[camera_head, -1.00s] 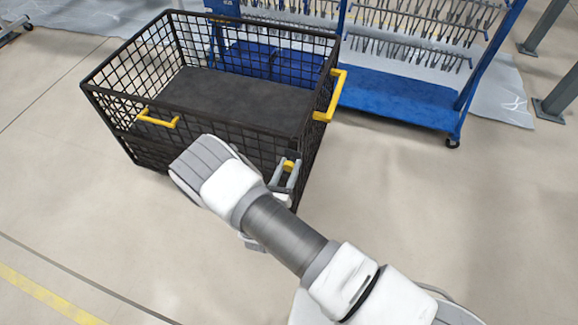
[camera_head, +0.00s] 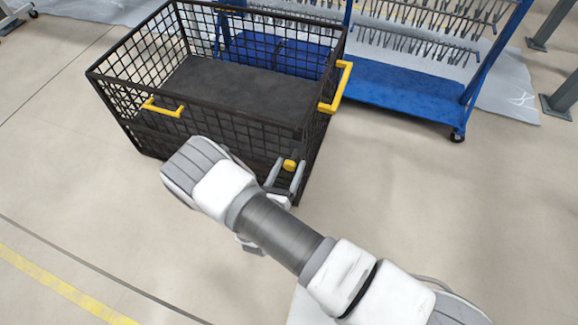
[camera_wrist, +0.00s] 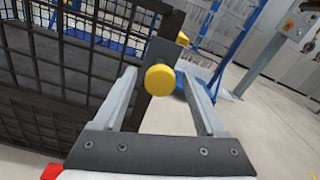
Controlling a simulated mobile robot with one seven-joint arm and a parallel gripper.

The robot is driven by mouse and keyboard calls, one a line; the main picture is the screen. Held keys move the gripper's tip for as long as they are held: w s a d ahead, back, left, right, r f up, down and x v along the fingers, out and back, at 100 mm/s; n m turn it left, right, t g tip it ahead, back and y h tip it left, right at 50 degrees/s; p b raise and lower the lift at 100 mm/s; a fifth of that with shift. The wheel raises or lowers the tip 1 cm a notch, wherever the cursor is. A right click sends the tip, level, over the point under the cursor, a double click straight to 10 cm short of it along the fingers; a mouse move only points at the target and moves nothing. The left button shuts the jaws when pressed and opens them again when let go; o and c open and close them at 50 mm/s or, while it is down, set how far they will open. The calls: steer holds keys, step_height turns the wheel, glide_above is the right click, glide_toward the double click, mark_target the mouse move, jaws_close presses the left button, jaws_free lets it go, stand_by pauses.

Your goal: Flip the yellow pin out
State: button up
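The yellow pin (camera_wrist: 160,80) is a round knob on a dark plate at the corner of the black mesh cage (camera_wrist: 62,85). In the head view the pin (camera_head: 290,165) shows low on the cage's near right corner. My gripper (camera_wrist: 166,72) is open, with one finger on each side of the pin. In the head view my gripper (camera_head: 287,172) reaches the cage corner with the pin between its fingers. I cannot tell whether the fingers touch the pin.
The cage has yellow handles on its near side (camera_head: 163,108) and right side (camera_head: 341,88). A blue rack (camera_head: 400,98) with rows of hooks stands behind it. Bare floor (camera_head: 420,190) lies to the right, and a yellow line (camera_head: 60,290) runs at lower left.

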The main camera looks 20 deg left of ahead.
steer(key=s+a+p, duration=0.1)
steer(key=s+p, duration=0.2)
steer(key=s, duration=1.4)
steer(key=shift+s+a, duration=0.2)
